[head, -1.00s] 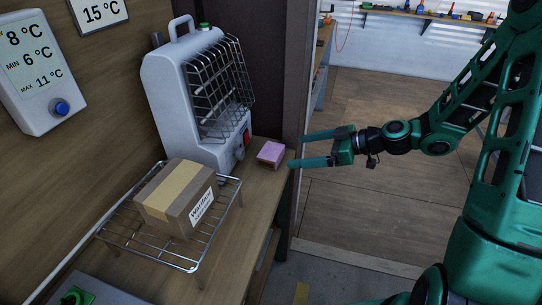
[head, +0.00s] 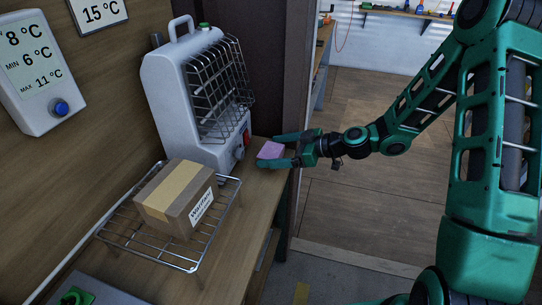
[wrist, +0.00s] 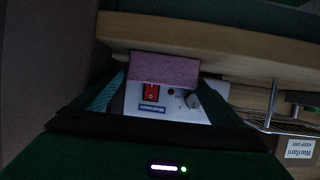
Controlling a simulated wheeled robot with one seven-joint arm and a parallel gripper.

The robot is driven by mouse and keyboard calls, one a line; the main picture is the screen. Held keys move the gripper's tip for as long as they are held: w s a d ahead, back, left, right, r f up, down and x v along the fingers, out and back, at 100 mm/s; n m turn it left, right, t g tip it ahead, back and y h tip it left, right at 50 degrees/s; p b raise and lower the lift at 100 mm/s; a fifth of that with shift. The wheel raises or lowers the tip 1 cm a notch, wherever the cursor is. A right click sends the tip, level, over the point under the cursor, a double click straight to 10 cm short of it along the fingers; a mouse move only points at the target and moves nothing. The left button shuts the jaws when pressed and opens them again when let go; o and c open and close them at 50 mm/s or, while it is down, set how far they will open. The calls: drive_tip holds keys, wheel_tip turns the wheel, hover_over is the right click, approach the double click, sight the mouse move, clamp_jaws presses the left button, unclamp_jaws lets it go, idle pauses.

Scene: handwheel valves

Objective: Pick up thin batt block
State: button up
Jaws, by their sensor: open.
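The thin batt block is a small pink-purple block (head: 271,150) on the wooden bench, just right of the heater's foot. In the wrist view the pink block (wrist: 164,69) shows near the middle, in front of the heater's panel. My gripper (head: 280,150) is open, with its two teal fingers reaching in from the right on either side of the block. I cannot tell whether either finger touches it. In the wrist view one patterned teal finger pad (wrist: 107,92) shows left of the block; the other is hard to make out in the dark.
A grey heater (head: 190,95) with a wire grille stands close behind the block. A cardboard box (head: 176,195) sits on a wire rack (head: 150,250) at the front left. A dark post (head: 297,120) rises just behind the fingers. The floor to the right is open.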

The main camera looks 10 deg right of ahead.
drive_tip(key=shift+w+a+f, duration=0.25)
drive_tip(key=shift+w+a, duration=0.05)
drive_tip(key=shift+a, duration=0.3)
drive_tip(key=c, duration=1.1)
drive_tip(key=shift+r, duration=0.15)
drive_tip(key=shift+c, duration=0.2)
